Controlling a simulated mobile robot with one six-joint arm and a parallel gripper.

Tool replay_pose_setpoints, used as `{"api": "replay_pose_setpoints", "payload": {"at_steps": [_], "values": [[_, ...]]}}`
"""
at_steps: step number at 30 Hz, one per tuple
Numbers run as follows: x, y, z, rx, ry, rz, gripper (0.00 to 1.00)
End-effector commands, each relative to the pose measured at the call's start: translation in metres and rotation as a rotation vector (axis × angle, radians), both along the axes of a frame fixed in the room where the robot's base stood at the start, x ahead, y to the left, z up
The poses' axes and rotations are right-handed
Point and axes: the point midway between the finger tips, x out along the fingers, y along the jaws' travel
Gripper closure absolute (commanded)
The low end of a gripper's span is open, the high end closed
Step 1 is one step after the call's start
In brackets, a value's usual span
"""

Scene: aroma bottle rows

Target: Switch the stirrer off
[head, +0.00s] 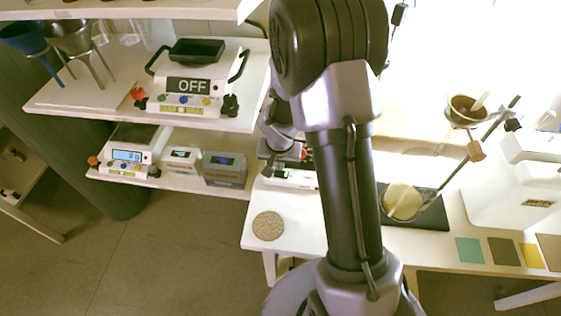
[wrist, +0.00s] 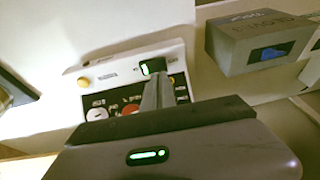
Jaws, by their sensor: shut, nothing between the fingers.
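In the wrist view, a white device panel (wrist: 112,88), which I take for the stirrer's, carries a green-lit rocker switch (wrist: 153,66), a yellow knob and several dials. My gripper (wrist: 158,84) is shut and empty, with its fingertips just below the switch in the picture. I cannot tell whether they touch it. In the head view, a white device (head: 290,179) with a small green light sits low on the bench, partly hidden behind my arm. My gripper is mostly hidden there.
A round cork mat (head: 268,226) lies on the bench. Glassware (head: 403,201) stands right of my arm.

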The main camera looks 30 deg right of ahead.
Motion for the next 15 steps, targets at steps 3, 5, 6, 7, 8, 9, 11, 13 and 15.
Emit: {"api": "replay_pose_setpoints", "payload": {"at_steps": [3, 5, 6, 7, 8, 9, 11, 13, 15], "values": [[0.0012, 0.0014, -0.0132, 0.0, -0.001, 0.0, 1.0], [0.0015, 0.0017, -0.0147, 0.0, -0.001, 0.0, 1.0], [0.0016, 0.0018, -0.0151, 0.0, -0.002, -0.001, 1.0], [0.0016, 0.0019, -0.015, 0.0, -0.002, -0.001, 1.0], [0.0017, 0.0019, -0.0149, 0.0, -0.002, -0.001, 1.0], [0.0017, 0.0019, -0.0145, 0.0, -0.002, -0.001, 1.0], [0.0016, 0.0019, -0.0141, 0.0, -0.002, -0.001, 1.0], [0.0016, 0.0019, -0.0141, 0.0, -0.002, -0.001, 1.0], [0.0021, 0.0018, -0.0139, 0.0, -0.002, -0.001, 1.0]]}}
